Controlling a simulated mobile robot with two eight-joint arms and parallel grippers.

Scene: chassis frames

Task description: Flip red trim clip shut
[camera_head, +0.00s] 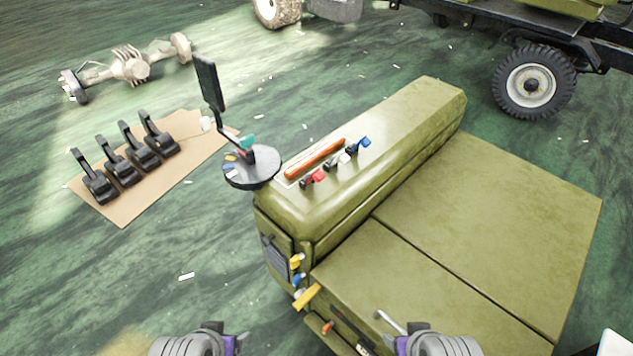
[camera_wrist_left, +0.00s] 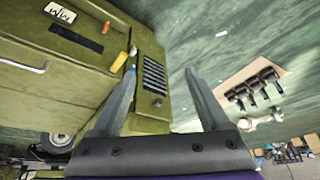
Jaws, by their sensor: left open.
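The red trim clip (camera_head: 313,178) sits on the olive hood's raised top, at the near end of a short row with a white clip (camera_head: 338,160) and a blue clip (camera_head: 359,146). It is too small to tell whether its flap stands up or lies flat. My left gripper (camera_head: 240,342) is at the bottom edge of the head view, well short of the clip. In the left wrist view its jaws (camera_wrist_left: 160,68) are spread and empty, facing the olive body's grille side. My right gripper (camera_head: 394,343) shows only in part at the bottom edge, and its jaws are unclear.
An orange bar (camera_head: 315,158) lies beside the clips. A round dark tray (camera_head: 252,172) with small parts and an upright mirror (camera_head: 210,84) stand at the hood's left corner. Yellow handles (camera_head: 307,297) stick out from the front. Black pedals (camera_head: 118,165) lie on floor cardboard (camera_head: 122,215).

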